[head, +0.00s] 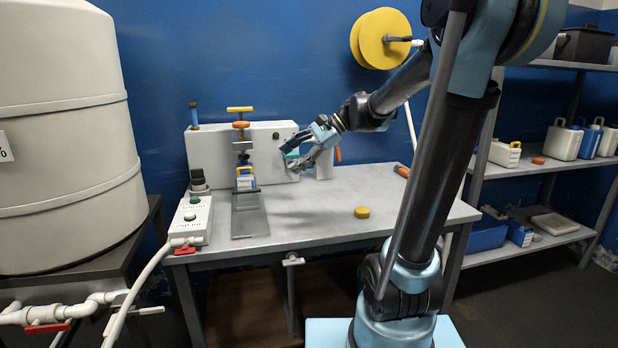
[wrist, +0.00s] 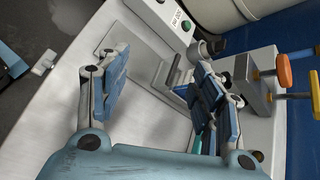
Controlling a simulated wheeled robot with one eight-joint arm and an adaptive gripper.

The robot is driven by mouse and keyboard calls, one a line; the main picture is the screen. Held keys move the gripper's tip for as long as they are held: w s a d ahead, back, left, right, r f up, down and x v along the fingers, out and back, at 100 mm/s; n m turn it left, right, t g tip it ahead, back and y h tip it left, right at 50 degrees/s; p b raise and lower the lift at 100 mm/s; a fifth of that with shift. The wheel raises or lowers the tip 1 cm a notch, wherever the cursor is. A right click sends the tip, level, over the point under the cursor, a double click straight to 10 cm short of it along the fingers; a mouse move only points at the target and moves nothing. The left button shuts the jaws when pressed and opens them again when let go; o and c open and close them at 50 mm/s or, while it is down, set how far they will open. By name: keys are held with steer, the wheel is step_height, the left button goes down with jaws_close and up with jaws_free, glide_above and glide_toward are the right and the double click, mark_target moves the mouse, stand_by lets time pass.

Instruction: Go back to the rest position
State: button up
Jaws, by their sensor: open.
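My gripper (head: 306,150) is open and empty. It is held in the air above the workbench (head: 320,222), to the right of the dosing stand. In the wrist view its two blue-padded fingers (wrist: 155,95) are spread apart with nothing between them. My arm reaches in from the right and covers part of the bench's right side.
A white block with a yellow-handled valve (head: 240,110) stands at the bench's back, with a small labelled bottle (head: 246,180) under it. A control box (head: 190,221) is at left, a yellow cap (head: 361,212) at right. Shelves (head: 540,160) stand right, a large tank (head: 65,140) left.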

steer(key=s+d+f+n+t+h, duration=0.2)
steer(key=s+d+f+n+h, duration=0.8)
steer(key=s+d+f, duration=0.9)
steer(key=d+f, duration=0.2)
steer(key=d, duration=0.2)
steer(key=shift+s+d+f+t+h, duration=0.3)
steer(key=shift+d+f+t+h, duration=0.1)
steer(key=shift+w+f, duration=0.2)
steer(key=shift+w, duration=0.2)
